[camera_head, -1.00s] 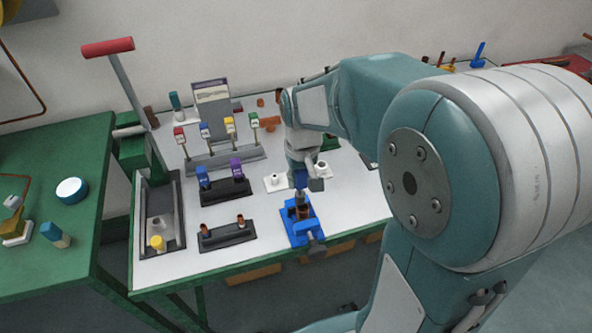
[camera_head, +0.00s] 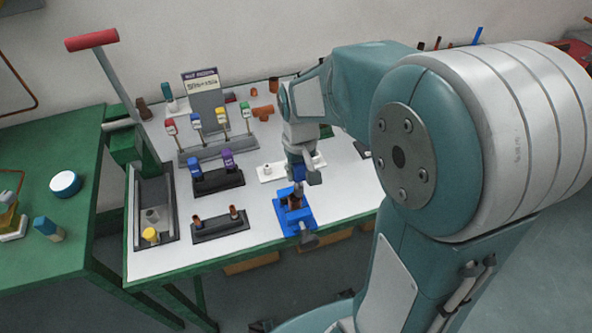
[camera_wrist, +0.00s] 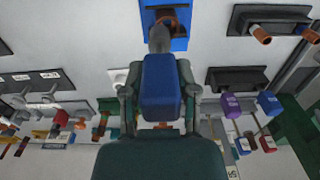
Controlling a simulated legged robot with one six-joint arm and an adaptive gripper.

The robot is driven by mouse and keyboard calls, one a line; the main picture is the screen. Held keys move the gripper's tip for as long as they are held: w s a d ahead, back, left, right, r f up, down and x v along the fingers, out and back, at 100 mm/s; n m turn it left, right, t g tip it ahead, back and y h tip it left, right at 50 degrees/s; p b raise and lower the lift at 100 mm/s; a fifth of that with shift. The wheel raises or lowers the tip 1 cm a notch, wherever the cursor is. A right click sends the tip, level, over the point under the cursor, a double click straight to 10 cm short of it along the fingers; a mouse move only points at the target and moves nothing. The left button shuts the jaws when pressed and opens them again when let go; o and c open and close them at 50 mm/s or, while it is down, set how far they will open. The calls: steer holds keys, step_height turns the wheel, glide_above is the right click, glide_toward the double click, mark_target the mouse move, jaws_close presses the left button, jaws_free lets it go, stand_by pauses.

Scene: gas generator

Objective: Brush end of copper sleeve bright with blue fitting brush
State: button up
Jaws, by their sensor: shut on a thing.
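My gripper (camera_wrist: 159,92) is shut on the blue fitting brush (camera_wrist: 161,82), one finger on each side of its blue handle. The brush's grey bristle end (camera_wrist: 159,40) points at the copper sleeve (camera_wrist: 174,20), held in the blue vise (camera_wrist: 178,43). The bristle end overlaps the sleeve in the wrist view; I cannot tell whether they touch. In the head view my gripper (camera_head: 302,172) is just above the blue vise (camera_head: 291,216), with the copper sleeve (camera_head: 294,202) upright in its jaws. The gripper hides most of the brush there.
A dark holder with blue and purple tools (camera_head: 217,183) and one with two copper sleeves (camera_head: 220,228) stand left of the vise. A rack of colored-handled tools (camera_head: 217,149) is behind. A white fitting block (camera_head: 268,173) lies close behind the vise.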

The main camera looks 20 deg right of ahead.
steer(key=shift+a, duration=0.3)
steer(key=shift+a, duration=0.25)
stand_by(0.6)
steer(key=shift+d+f, duration=0.1)
steer(key=shift+f, duration=0.35)
steer(key=shift+f, duration=0.25)
